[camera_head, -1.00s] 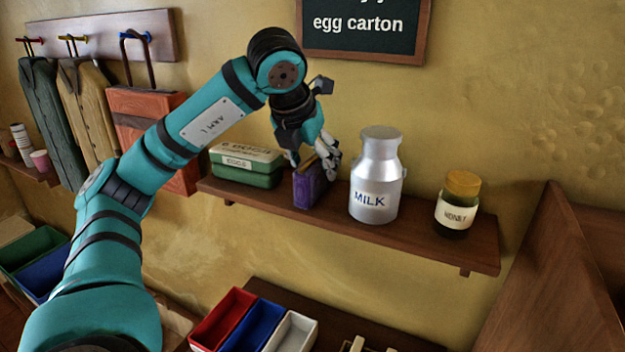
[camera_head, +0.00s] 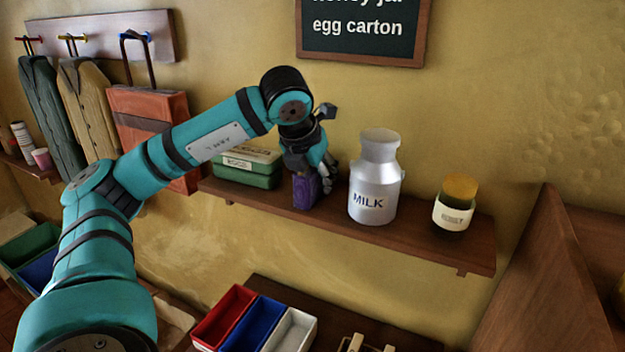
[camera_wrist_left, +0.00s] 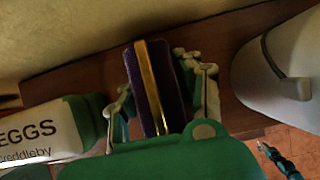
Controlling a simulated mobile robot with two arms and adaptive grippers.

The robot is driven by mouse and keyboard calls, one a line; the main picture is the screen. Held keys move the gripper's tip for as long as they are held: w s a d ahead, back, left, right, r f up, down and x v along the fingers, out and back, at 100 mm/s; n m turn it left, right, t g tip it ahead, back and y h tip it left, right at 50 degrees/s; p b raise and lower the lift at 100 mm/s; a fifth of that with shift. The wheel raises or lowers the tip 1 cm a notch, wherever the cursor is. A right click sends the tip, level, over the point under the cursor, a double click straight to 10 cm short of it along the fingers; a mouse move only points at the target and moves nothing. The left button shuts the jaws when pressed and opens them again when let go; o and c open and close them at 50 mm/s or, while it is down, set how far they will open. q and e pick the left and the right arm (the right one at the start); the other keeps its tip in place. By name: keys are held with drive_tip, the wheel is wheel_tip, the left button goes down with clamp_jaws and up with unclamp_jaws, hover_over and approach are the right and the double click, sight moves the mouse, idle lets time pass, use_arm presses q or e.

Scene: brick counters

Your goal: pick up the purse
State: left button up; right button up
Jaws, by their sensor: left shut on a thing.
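The purse (camera_head: 305,192) is small and purple and stands on the wooden wall shelf between the egg carton and the milk can. In the left wrist view the purse (camera_wrist_left: 172,84) shows from above, with a gold strip along its top. My left gripper (camera_head: 312,172) is over the purse, its fingers down on either side of it. In the left wrist view the left gripper (camera_wrist_left: 158,98) is shut on the purse, which sits between the two fingers. The fingers hide the purse's upper part in the head view.
The green egg carton (camera_head: 247,169) is close on the left and the metal milk can (camera_head: 376,185) close on the right. A honey jar (camera_head: 454,207) stands farther right on the shelf (camera_head: 420,238). Red, blue and white bins (camera_head: 222,318) are below.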

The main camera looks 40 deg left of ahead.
use_arm(q)
clamp_jaws()
